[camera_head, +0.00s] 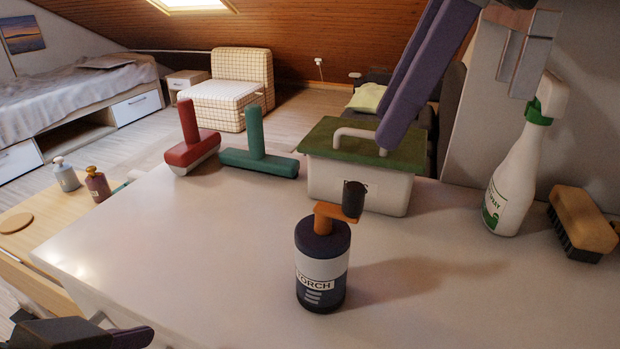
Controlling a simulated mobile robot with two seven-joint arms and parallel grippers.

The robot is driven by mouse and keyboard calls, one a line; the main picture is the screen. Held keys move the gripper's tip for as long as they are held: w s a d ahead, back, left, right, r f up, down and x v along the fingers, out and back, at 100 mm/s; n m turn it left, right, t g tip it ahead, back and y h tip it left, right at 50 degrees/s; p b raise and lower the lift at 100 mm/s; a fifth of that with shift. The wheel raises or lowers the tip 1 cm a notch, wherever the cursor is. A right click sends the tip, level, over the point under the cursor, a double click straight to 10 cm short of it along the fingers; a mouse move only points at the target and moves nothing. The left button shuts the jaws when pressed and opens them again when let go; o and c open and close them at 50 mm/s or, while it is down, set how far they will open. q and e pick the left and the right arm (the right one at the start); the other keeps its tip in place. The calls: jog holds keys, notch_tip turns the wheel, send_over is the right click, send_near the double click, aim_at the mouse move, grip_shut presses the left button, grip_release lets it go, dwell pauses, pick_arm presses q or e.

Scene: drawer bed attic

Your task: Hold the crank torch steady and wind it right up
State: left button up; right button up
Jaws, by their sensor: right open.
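The crank torch (321,270) stands upright on the pale table in the camera_head view. It has a dark body, a white label reading TORCH, and an orange crank arm (327,214) on top. The crank's black knob (354,199) points up at the right of the torch. My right gripper (392,120) comes down from the top right with long purple fingers. It is open and empty, up and right of the knob and apart from it. My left gripper (85,335) is cut off at the bottom left corner, apart from the torch; its jaws do not show clearly.
A green-lidded box (360,186) stands behind the torch. A spray bottle (514,170) and a brush (582,222) stand at the right. The table is clear left of the torch.

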aim_at(334, 234)
pick_arm(q)
jog(key=shift+o, duration=0.2)
jog(key=w+d+r+m+t+h, duration=0.1)
jog(key=w+d, duration=0.1)
jog(key=d, duration=0.1)
jog(key=w+d+r+t+h, duration=0.1)
jog(key=w+d+r+h, duration=0.1)
jog(key=w+d+r+m+t+h, duration=0.1)
jog(key=w+d, duration=0.1)
jog(key=d, duration=0.1)
jog(key=shift+w+d+r+m+t, duration=0.25)
jog(key=shift+w+d+m+t, duration=0.05)
jog(key=shift+w+t, duration=0.1)
jog(key=shift+w+d+h, duration=0.15)
jog(key=shift+d+h, duration=0.1)
jog(key=shift+h, duration=0.15)
jog(key=x, duration=0.9)
jog(key=shift+w+f, duration=0.1)
jog(key=shift+w, duration=0.1)
jog(key=shift+c, duration=0.2)
jog(key=c, duration=1.4)
jog(key=shift+c, duration=0.2)
pick_arm(e)
jog(key=shift+o, duration=0.8)
